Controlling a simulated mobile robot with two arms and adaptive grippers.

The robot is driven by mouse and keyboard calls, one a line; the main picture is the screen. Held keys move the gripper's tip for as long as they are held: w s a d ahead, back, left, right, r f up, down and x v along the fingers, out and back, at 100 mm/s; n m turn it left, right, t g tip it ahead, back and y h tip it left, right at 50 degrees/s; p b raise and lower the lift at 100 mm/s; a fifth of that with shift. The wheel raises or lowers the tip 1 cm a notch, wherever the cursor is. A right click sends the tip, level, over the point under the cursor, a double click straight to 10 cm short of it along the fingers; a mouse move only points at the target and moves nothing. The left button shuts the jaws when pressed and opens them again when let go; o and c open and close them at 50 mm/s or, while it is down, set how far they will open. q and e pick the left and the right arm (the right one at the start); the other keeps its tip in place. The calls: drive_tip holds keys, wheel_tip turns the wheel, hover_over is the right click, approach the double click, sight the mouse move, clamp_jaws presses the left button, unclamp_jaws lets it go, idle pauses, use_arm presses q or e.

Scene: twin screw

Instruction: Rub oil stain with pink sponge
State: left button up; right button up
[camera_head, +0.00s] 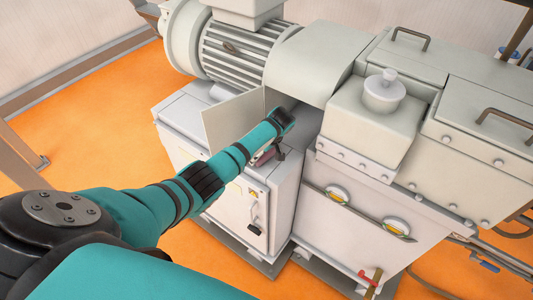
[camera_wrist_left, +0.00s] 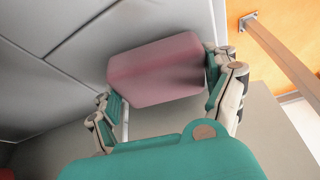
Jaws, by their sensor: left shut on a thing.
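The pink sponge (camera_wrist_left: 155,72) is a block held between the fingers of my left gripper (camera_wrist_left: 168,95) in the left wrist view. My left gripper is shut on it. In the head view my left arm reaches in from the left, and the gripper (camera_head: 268,155) is at the machine, above the white cabinet, by the open grey panel. The sponge is mostly hidden there behind my wrist. I cannot tell whether the sponge touches a surface. My right gripper is not in view.
A large grey machine with a motor (camera_head: 240,45) and housing fills the back and right. An open panel (camera_head: 233,122) stands beside my left wrist. A white cabinet (camera_head: 232,205) is below. Orange floor (camera_head: 90,130) is free at the left. A red-handled valve (camera_head: 370,278) sticks out low.

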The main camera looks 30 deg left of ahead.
use_arm(q)
drive_tip(key=shift+a, duration=0.8)
drive_tip(key=shift+d+r, duration=0.1)
drive_tip(key=shift+r, duration=0.05)
drive_tip(key=shift+r+p, duration=0.25)
drive_tip(key=shift+p, duration=0.15)
wheel_tip(320, 180, up, 3)
drive_tip(key=p, duration=0.2)
drive_tip(key=shift+f+p, duration=0.2)
drive_tip(key=shift+p, duration=0.1)
drive_tip(key=shift+r+p, duration=0.8)
drive_tip(key=shift+r, duration=0.55)
drive_tip(key=shift+r, duration=1.5)
